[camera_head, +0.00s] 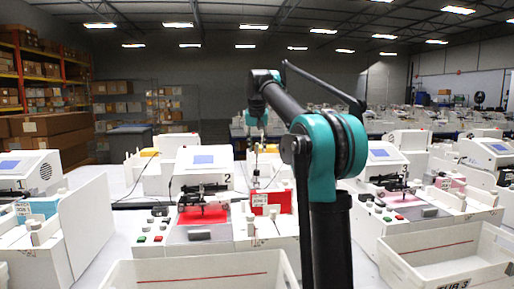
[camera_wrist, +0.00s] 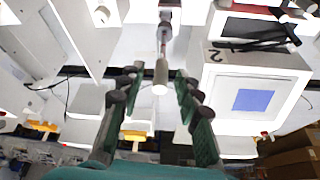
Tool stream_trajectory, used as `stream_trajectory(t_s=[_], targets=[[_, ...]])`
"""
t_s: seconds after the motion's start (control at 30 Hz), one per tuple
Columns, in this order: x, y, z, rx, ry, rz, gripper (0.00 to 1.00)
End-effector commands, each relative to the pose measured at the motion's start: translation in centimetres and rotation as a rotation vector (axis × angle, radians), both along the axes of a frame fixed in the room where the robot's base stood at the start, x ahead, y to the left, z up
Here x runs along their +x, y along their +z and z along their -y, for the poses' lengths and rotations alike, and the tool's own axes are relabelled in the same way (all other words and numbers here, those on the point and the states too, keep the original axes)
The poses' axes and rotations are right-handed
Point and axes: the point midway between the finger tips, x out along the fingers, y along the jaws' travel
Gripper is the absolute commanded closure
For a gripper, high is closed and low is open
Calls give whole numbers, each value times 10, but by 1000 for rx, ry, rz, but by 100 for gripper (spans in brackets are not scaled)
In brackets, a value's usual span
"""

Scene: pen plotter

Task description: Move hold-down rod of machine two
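Machine two (camera_head: 197,172) is a white plotter marked "2" with a blue screen; it also shows inverted in the wrist view (camera_wrist: 250,92). Its dark pen carriage (camera_head: 203,197) stands over a red surface (camera_head: 212,214). A slim rod (camera_wrist: 161,66) with a pale, rounded end, seemingly the hold-down rod, shows in the wrist view. My gripper (camera_wrist: 159,78) is open, with a green-and-black finger on each side of the rod in the picture. No finger visibly touches it; depth is unclear. In the head view my gripper (camera_head: 257,148) is small and points down beside machine two.
A red labelled panel (camera_head: 279,198) is right of machine two. A white bin (camera_head: 200,270) stands in front, another (camera_head: 455,255) at right. A white upright panel (camera_head: 87,215) stands at left. Similar machines stand on both sides. My arm hides part of the middle.

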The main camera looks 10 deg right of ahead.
Motion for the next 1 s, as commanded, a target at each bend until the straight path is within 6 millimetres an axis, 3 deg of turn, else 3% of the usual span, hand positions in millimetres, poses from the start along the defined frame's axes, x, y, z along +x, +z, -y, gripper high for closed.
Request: stream_trajectory(t_s=[0.33, 0.6, 1.0], targets=[[2, -4, 0, 0, 0, 0, 66], [1, -4, 0, 0, 0, 0, 99], [1, -3, 0, 0, 0, 1, 100]])
